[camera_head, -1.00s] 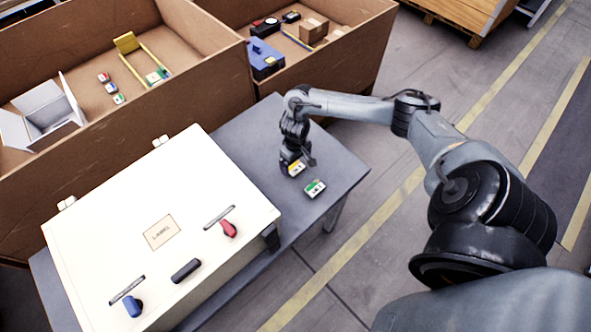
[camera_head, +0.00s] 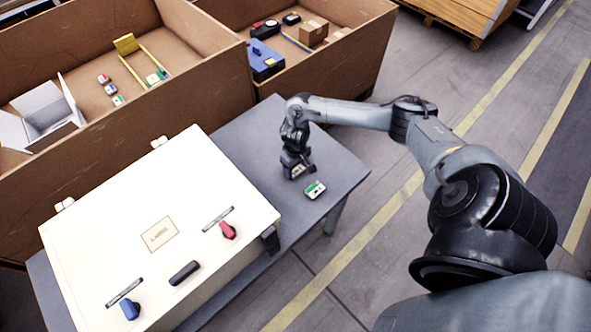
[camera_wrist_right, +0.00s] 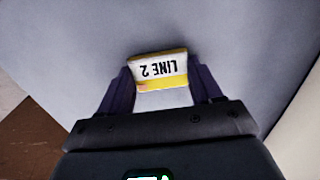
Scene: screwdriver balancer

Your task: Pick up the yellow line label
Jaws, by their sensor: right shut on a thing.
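The yellow line label (camera_wrist_right: 161,68) is a small white block with a yellow edge and the text "LINE 2", upside down in the right wrist view. My right gripper (camera_wrist_right: 162,88) is shut on it, with a dark finger on each side. In the head view my right gripper (camera_head: 296,171) points down at the grey table and hides most of the label. I cannot tell whether the label still touches the table. A similar green-edged label (camera_head: 315,189) lies on the table just in front. My left gripper is out of view.
A white panel box (camera_head: 210,180) with red, black and blue handles and a "LABEL" plate stands left on the grey table (camera_head: 240,130). Cardboard bins (camera_head: 180,100) with small items stand behind. The table's right edge is close to my gripper.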

